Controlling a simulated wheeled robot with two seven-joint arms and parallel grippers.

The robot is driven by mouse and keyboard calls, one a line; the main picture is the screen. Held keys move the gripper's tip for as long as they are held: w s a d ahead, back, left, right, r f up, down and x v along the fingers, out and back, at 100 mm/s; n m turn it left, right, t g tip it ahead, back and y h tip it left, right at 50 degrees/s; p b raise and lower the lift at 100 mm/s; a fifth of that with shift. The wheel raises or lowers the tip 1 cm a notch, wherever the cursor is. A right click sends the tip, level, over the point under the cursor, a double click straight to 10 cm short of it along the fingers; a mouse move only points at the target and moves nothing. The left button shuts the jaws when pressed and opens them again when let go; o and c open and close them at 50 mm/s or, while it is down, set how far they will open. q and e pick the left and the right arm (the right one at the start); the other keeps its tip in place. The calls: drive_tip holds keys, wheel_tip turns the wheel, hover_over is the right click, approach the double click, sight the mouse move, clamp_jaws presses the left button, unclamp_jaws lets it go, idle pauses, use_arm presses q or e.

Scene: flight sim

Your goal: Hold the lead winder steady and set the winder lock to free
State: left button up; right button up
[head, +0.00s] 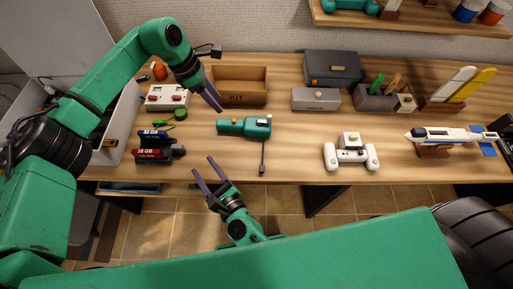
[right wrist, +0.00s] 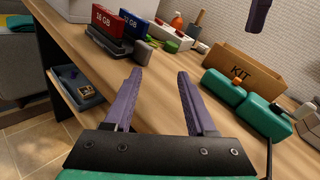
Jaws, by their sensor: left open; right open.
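The lead winder (head: 236,127) is a green body with an orange button and a thin dark crank arm, lying near the middle of the table. A small pale and dark piece (head: 263,119) sits on its right end; I cannot tell if this is the lock or how it is set. The winder also shows at the right of the right wrist view (right wrist: 247,104). My left gripper (head: 213,97) is open and empty, above and left of the winder. My right gripper (head: 201,164) is open and empty at the table's front edge, below and left of the winder.
An open wooden KIT box (head: 240,85) stands behind the winder. Two cartridges, blue and red (head: 152,155), and a white box with red knobs (head: 167,97) lie to the left. A white controller (head: 351,155) is to the right. Table around the winder's front is clear.

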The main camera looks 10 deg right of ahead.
sight(269, 115)
drive_tip(key=d+m+h, duration=0.1)
drive_tip(key=d, duration=0.1)
drive_tip(key=w+d+m+t+h, duration=0.1)
drive_tip(key=d, duration=0.1)
drive_tip(key=w+d+r+m+t+h, duration=0.1)
drive_tip(key=d+m+h, duration=0.1)
drive_tip(key=shift+d+r, duration=0.1)
drive_tip(key=shift+d, duration=0.2)
drive_tip(key=d+m+h, duration=0.2)
drive_tip(key=d, duration=0.2)
drive_tip(key=d+r+m+h, duration=0.1)
drive_tip(key=d+m+h, duration=0.1)
drive_tip(key=d+h, duration=0.1)
drive_tip(key=d+r+m+h, duration=0.1)
drive_tip(key=d+m+h, duration=0.2)
drive_tip(key=d, duration=0.1)
drive_tip(key=shift+s+d, duration=0.1)
drive_tip(key=shift+d, duration=0.25)
drive_tip(key=x, duration=1.4)
drive_tip(key=shift+w+a+r, duration=0.1)
drive_tip(key=shift+w+r, duration=0.05)
drive_tip(key=shift+w, duration=0.1)
